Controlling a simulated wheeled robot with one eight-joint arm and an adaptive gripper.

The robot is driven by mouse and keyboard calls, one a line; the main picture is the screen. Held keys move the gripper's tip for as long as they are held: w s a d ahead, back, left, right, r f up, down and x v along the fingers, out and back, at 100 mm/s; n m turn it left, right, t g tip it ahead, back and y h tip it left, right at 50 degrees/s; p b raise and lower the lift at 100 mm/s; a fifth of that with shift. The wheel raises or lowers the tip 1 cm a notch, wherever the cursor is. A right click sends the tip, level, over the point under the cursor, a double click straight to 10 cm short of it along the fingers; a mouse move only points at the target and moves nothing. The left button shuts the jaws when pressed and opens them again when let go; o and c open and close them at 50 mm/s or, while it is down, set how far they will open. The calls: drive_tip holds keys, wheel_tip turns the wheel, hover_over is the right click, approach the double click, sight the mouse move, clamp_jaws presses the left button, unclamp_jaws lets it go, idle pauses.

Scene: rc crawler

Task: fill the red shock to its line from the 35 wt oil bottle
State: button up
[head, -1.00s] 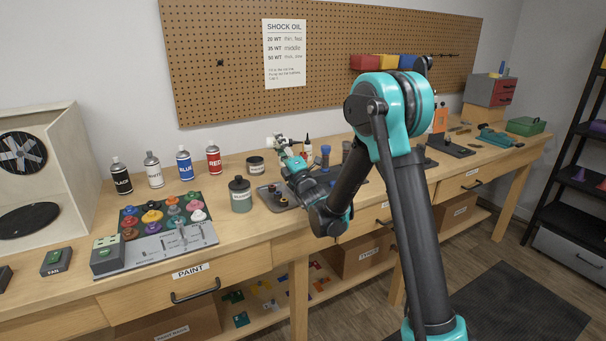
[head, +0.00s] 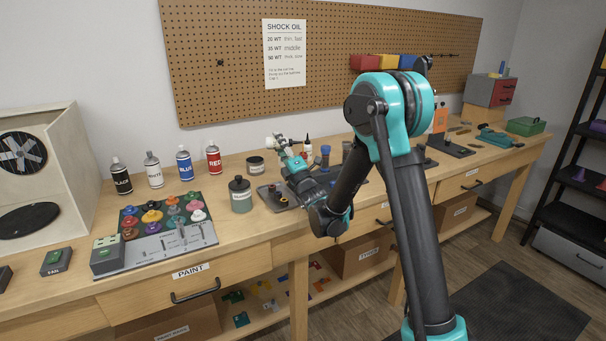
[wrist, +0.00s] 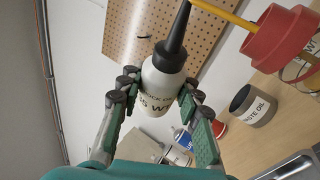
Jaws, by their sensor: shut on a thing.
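My gripper (wrist: 155,100) is shut around the white body of the oil bottle (wrist: 160,88), whose visible label ends in "5 W". Its black nozzle runs to the top edge, so its tip is hidden. A yellow streak, which looks like oil, runs from near that tip to the red shock (wrist: 280,38) at the right. The shock's red rim and part of a clear lower body show; its line and oil level cannot be read. In the head view my gripper (head: 290,157) is small above the bench, with the bottle (head: 274,142) tilted in it.
A waste oil can (wrist: 255,105) stands below the shock in the wrist view. The pegboard (head: 220,95) is behind.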

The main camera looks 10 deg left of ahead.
drive_tip(key=shift+f, duration=0.1)
idle(0.3)
drive_tip(key=shift+d+f+n+g+y, duration=0.15)
drive_tip(key=shift+f+n+g, duration=0.25)
drive_tip(key=shift+n, duration=0.25)
drive_tip(key=shift+a+f+n+g+y, duration=0.1)
drive_tip(key=shift+f+n+g, duration=0.15)
drive_tip(key=shift+n+g, duration=0.35)
drive_tip(key=shift+d+f+n+g+y, duration=0.15)
drive_tip(key=shift+f+n+g, duration=0.2)
drive_tip(key=shift+n, duration=0.4)
idle(4.0)
drive_tip(key=shift+w+d+f+n+g, duration=0.15)
drive_tip(key=shift+f+n+g, duration=0.15)
drive_tip(key=shift+n+g, duration=0.4)
drive_tip(key=shift+s+d+f+n+g, duration=0.15)
drive_tip(key=shift+f+n+g, duration=0.15)
drive_tip(key=shift+n, duration=0.7)
drive_tip(key=shift+w, duration=0.1)
drive_tip(key=shift+r, duration=0.1)
